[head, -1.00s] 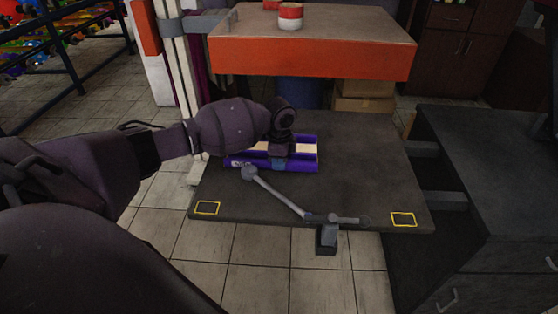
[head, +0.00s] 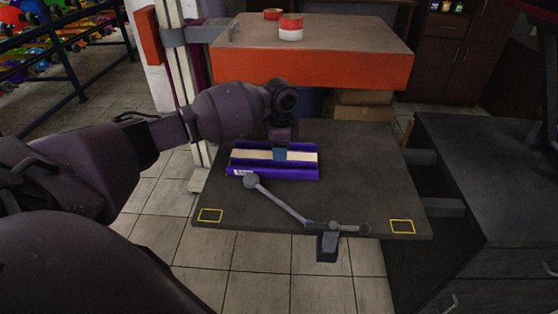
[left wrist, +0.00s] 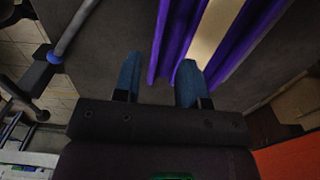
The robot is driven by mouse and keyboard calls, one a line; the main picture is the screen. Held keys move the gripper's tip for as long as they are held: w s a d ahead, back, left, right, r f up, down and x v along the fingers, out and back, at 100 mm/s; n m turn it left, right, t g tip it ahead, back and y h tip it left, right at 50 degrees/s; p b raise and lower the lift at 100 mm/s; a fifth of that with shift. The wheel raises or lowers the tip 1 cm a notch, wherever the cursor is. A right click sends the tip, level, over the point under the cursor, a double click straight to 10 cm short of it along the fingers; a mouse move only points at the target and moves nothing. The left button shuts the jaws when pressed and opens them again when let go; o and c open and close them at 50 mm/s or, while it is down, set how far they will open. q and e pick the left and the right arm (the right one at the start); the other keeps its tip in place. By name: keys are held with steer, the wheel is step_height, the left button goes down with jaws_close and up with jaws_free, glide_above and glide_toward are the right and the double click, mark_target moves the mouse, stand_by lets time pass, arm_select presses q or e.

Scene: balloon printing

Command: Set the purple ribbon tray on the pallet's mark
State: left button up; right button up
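Yellow outlined marks are at the pallet's front left corner (head: 210,215) and front right corner (head: 402,227). My left gripper (head: 280,154) is over the tray. In the left wrist view its two blue fingers (left wrist: 158,80) are spread apart. There a purple tray wall (left wrist: 164,55) appears between them, and the right finger overlaps the tray. I see no grip on the wall. My right gripper is out of view.
A grey jointed bar (head: 285,203) lies across the pallet's front edge. An orange-fronted shelf (head: 310,68) with a red-and-white roll (head: 291,28) stands behind. A dark cabinet (head: 490,180) is at the right. The pallet's right side is clear.

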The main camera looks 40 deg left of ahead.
arm_select(q)
steer(key=shift+r, duration=2.1)
